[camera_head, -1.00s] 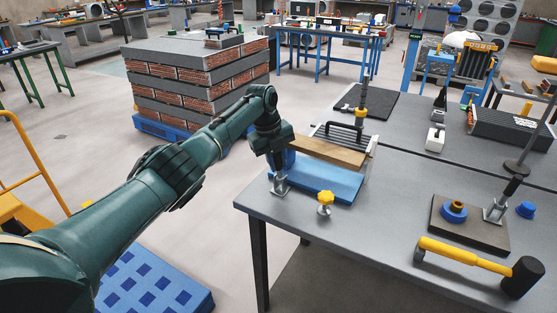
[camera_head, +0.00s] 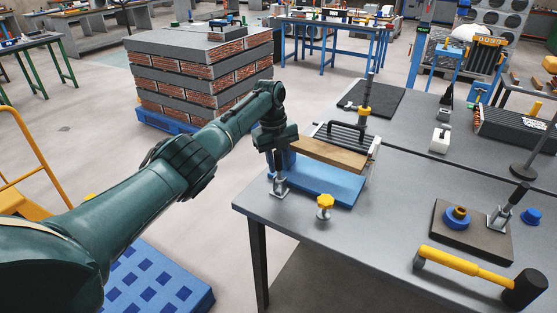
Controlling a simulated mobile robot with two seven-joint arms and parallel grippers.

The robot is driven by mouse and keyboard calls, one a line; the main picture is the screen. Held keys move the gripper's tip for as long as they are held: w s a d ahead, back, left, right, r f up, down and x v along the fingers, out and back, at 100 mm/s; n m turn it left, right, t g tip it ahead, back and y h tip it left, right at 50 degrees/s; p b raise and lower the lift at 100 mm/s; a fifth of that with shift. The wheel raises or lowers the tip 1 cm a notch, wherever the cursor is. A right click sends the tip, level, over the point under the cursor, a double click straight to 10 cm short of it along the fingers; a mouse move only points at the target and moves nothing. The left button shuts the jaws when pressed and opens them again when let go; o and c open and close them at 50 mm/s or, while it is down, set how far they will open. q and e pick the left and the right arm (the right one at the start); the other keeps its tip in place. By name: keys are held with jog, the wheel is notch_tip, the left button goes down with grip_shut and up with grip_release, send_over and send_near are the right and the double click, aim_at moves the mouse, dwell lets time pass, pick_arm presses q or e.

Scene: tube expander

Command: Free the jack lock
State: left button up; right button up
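No part is clearly marked as the jack lock. A yellow star knob (camera_head: 325,202) stands on a short metal stem near the front left table edge. Left of it, a metal clamp-like bracket (camera_head: 279,186) stands beside a blue plate (camera_head: 325,183). A brown wooden bar (camera_head: 330,153) lies above the plate. My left gripper (camera_head: 277,150) points down over the bracket, at the left end of the bar. Its fingertips are not clear, so I cannot tell whether it is open or touching the bracket. My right gripper is not in view.
On the grey table (camera_head: 300,222) lie a yellow-handled mallet (camera_head: 465,264) and a dark board (camera_head: 470,238) with a blue ring and a metal clamp. A post with a yellow collar (camera_head: 364,111) stands behind the bar. The table's middle is clear. A brick stack (camera_head: 200,85) stands behind my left arm.

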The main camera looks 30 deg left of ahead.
pick_arm(q)
jog(key=shift+o, duration=1)
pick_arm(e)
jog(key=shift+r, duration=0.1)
pick_arm(q)
jog(key=shift+r, duration=0.15)
notch_tip(320, 180, up, 13)
jog(key=a+b, duration=0.1)
jog(key=shift+a, duration=0.3)
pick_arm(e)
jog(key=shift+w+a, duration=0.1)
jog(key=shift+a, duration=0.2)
pick_arm(q)
jog(key=shift+s, duration=0.2)
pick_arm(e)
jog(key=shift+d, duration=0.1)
